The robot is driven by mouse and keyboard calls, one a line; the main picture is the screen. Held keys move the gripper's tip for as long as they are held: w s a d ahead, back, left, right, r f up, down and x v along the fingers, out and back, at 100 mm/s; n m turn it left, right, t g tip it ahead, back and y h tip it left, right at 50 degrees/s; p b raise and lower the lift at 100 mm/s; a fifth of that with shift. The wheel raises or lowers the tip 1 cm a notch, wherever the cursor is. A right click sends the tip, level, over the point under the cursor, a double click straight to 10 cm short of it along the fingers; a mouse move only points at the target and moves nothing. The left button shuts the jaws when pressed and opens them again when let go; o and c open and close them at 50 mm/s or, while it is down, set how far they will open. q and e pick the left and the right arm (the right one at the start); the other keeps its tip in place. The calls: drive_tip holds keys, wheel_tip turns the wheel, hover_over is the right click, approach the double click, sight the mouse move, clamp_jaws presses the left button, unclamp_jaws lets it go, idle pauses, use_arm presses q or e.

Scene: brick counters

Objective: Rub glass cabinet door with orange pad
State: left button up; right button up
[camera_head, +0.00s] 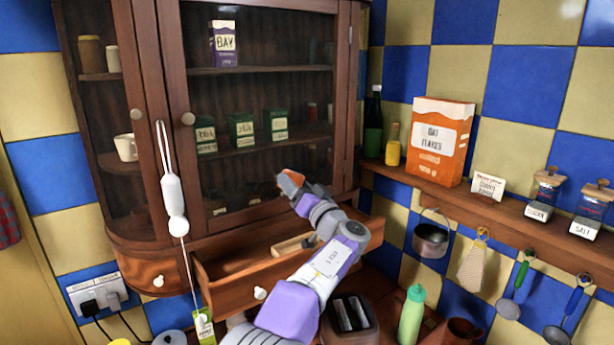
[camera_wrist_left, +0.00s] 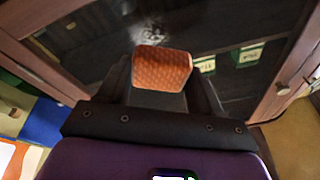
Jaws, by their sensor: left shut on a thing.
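The orange pad (camera_head: 291,177) is in my left gripper (camera_head: 297,187), in front of the lower part of the glass cabinet door (camera_head: 262,100). In the left wrist view the textured orange pad (camera_wrist_left: 162,68) sits between the two dark fingers of the left gripper (camera_wrist_left: 162,90). The glass door (camera_wrist_left: 225,25) is just beyond it, with a whitish smeared patch near the pad. I cannot tell whether the pad touches the glass. The door looks closed, with a round knob (camera_head: 188,118) at its left. My right gripper is not in view.
An open drawer (camera_head: 232,290) juts out below the door, under my left arm. A white corded object (camera_head: 173,195) hangs at the door's left. On the right, a shelf (camera_head: 470,207) holds an oat flakes box (camera_head: 437,140), bottles and jars, with utensils hanging below.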

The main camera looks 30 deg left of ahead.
use_arm(q)
drive_tip(key=s+d+f+m+t+h+p, duration=0.1)
drive_tip(key=s+d+f+m+t+h, duration=0.15)
drive_tip(key=m, duration=0.25)
drive_tip(key=shift+m, duration=0.3)
drive_tip(key=a+p, duration=0.1)
drive_tip(key=w+a+p, duration=0.1)
drive_tip(key=a+r+p, duration=0.1)
drive_tip(key=a, duration=0.1)
drive_tip(key=shift+w, duration=0.2)
drive_tip(key=shift+w+a+p, duration=0.35)
drive_tip(key=shift+a+p, duration=0.3)
drive_tip(key=shift+f, duration=0.1)
drive_tip(key=shift+w+a+b, duration=0.3)
drive_tip(key=shift+w+a, duration=0.2)
drive_tip(key=shift+a, duration=0.4)
drive_tip(key=b, duration=0.6)
drive_tip(key=shift+a, duration=0.2)
idle(0.8)
